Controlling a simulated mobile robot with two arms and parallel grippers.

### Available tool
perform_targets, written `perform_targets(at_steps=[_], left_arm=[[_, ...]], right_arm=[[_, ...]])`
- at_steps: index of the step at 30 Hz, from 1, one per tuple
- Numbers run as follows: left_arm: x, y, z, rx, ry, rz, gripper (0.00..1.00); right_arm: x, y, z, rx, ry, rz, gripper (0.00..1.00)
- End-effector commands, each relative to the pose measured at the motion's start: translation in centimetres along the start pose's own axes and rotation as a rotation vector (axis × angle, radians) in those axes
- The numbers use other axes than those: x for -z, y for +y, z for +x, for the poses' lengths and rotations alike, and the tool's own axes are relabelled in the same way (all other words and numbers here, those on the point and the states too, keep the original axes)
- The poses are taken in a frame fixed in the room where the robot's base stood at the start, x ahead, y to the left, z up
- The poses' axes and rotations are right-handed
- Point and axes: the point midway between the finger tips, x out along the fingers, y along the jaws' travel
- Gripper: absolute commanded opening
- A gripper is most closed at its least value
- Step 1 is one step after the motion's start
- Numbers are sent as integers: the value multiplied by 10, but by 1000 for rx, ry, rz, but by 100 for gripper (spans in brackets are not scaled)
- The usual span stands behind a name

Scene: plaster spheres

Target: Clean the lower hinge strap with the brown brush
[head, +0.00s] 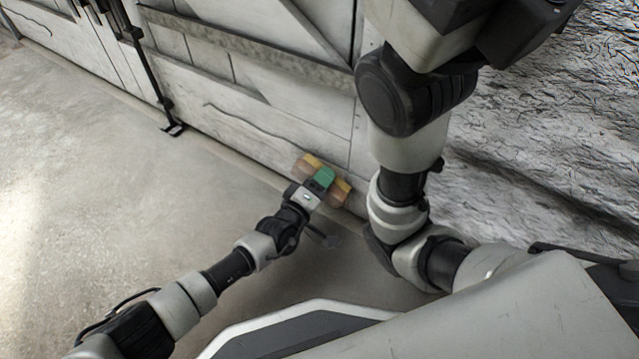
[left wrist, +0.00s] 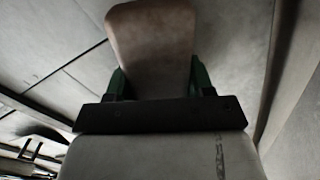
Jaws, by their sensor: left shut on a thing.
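The brown brush (head: 341,193) is in my left gripper (head: 325,179), whose green fingers are shut around its middle. Its yellow-brown ends show on both sides of the fingers in the head view. In the left wrist view its broad brown back (left wrist: 150,40) stands between the green fingers. The brush is by the bottom of the white plank door. A long grey metal strap (head: 245,46), seemingly the lower hinge strap, slants across the door above the brush, apart from it in the picture. My right gripper is out of sight.
The white plank door (head: 215,105) fills the back, with a dark upright bolt (head: 150,85) reaching the floor. A rough whitish wall (head: 540,140) stands at the right. The concrete floor (head: 100,160) at the left is clear. My right arm stands close right of the brush.

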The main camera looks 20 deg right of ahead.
Motion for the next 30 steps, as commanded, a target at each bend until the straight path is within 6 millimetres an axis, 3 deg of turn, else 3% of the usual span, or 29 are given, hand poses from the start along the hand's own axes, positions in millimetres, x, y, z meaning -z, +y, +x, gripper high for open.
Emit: perform_targets(at_steps=[14,30], left_arm=[[2,1,7,-1,0,0,26],[22,1,7,-2,0,0,26]], right_arm=[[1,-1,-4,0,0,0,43],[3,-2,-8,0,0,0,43]])
